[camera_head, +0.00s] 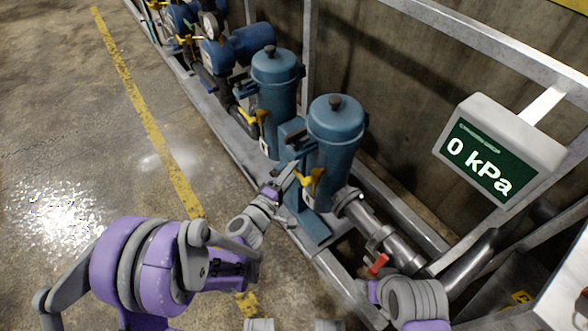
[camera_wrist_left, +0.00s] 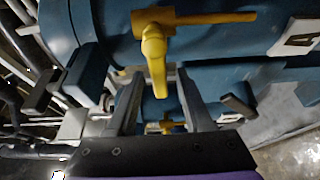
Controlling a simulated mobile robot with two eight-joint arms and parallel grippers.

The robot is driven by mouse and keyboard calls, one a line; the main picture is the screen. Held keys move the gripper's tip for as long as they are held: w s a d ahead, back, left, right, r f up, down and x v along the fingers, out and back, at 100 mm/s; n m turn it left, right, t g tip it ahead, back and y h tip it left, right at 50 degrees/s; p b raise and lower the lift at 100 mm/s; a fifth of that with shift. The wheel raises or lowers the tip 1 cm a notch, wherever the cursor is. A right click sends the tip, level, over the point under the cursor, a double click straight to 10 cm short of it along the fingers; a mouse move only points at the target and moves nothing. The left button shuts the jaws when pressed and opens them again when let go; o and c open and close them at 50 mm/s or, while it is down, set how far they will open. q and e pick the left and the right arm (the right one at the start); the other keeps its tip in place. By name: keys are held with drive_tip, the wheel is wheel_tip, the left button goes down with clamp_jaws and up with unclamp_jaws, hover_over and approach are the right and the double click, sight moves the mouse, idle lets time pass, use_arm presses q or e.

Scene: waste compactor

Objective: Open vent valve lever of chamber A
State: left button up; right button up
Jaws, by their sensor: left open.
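Chamber A is a blue cylinder; its white label "A" (camera_wrist_left: 298,37) shows at the right of the left wrist view. A yellow vent valve lever (camera_wrist_left: 154,62) sits on its side, with its handle pointing down in that view. In the head view a yellow lever (camera_head: 312,180) is on the nearer blue cylinder (camera_head: 336,130). My left gripper (camera_head: 288,175) is open close to this lever. In the wrist view its fingers stand on either side of the lever's handle; I cannot tell whether they touch it. My right wrist (camera_head: 412,300) shows at lower right, its fingers not clear.
A second blue cylinder (camera_head: 274,85) with a yellow lever (camera_head: 256,116) stands behind. A red handle (camera_head: 378,264) is on the piping near my right wrist. A display (camera_head: 490,160) reads 0 kPa. The floor at left is open, with a yellow line (camera_head: 150,125).

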use_arm(q)
drive_tip(key=shift+w+d, duration=0.15)
drive_tip(key=shift+w, duration=0.05)
clamp_jaws()
idle(1.4)
